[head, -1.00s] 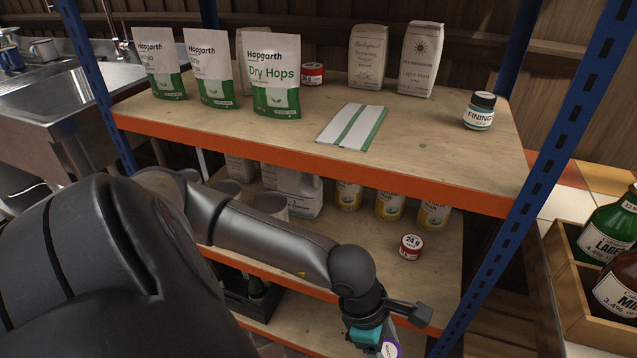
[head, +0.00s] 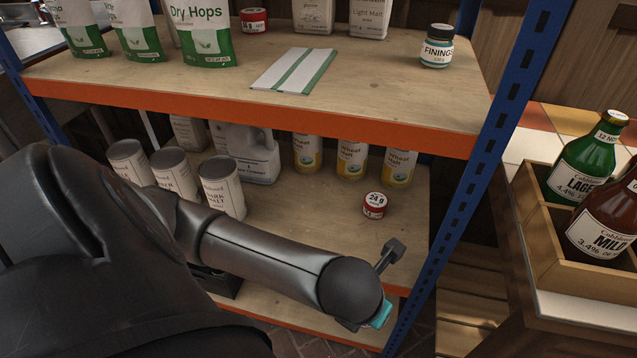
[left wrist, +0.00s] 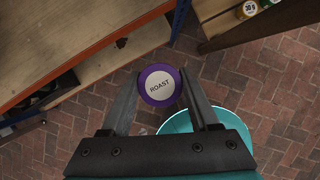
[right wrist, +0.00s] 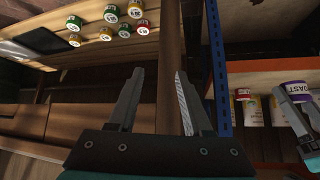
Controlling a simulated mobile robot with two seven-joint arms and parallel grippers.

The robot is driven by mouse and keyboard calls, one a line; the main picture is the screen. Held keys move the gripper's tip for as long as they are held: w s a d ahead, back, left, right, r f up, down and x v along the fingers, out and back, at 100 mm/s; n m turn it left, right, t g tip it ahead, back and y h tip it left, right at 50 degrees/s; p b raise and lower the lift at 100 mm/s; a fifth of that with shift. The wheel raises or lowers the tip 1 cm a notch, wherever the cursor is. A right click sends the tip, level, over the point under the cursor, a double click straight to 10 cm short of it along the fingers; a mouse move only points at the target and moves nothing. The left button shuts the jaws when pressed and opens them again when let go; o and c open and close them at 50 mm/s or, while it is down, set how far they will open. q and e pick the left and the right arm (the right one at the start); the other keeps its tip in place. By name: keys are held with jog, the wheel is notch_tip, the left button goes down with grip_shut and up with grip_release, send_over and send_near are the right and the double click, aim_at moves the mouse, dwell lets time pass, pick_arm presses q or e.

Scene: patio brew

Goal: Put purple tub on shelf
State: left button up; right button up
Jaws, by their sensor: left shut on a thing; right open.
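The purple tub (left wrist: 160,85), with a round white "ROAST" label, is between the fingers of my left gripper (left wrist: 160,92), which is shut on it. In the left wrist view it is over the brick floor, beside the shelf edge. The tub (right wrist: 295,87) also shows at the right of the right wrist view. In the head view my left wrist is at the bottom, in front of the shelf unit; its fingers and the tub are hidden. The shelf unit has an upper board (head: 180,84) and a middle board (head: 330,212). My right gripper (right wrist: 160,80) is open and empty.
The middle board holds several tins and cans and a small red-lidded tub (head: 374,205); bare wood lies around that tub. The upper board holds hop bags, a folded packet (head: 293,72) and a finings jar (head: 437,47). A bottle crate (head: 545,225) stands right of the blue post (head: 470,170).

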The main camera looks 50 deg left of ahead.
jog(key=s+d+f+g+h+p, duration=0.2)
jog(key=s+d+f+g+p, duration=0.25)
jog(key=f+p, duration=0.2)
notch_tip(320, 180, up, 5)
jog(key=b, duration=0.4)
pick_arm(q)
jog(key=w+a+f, duration=0.1)
jog(key=w+a, duration=0.2)
jog(key=w, duration=0.2)
jog(key=w+a+f+b, duration=0.1)
jog(key=w+a, duration=0.3)
jog(key=w, duration=0.2)
jog(key=w+a+f, duration=0.1)
jog(key=w+a, duration=0.2)
jog(key=w, duration=0.2)
jog(key=shift+w+a+b, duration=0.15)
jog(key=shift+w+b, duration=0.15)
jog(key=shift+b, duration=0.05)
jog(key=shift+f, duration=0.15)
jog(key=shift+f+b, duration=0.9)
jog(key=shift+f, duration=0.7)
jog(key=shift+w+f+b, duration=0.15)
jog(key=shift+b, duration=0.35)
pick_arm(e)
jog(key=w+a+r+t+y, duration=0.2)
jog(key=w+a+t+y, duration=0.2)
jog(key=w+a+t, duration=0.2)
jog(key=shift+w+a+r+t, duration=0.25)
jog(key=shift+a+t, duration=0.8)
jog(key=shift+a, duration=0.35)
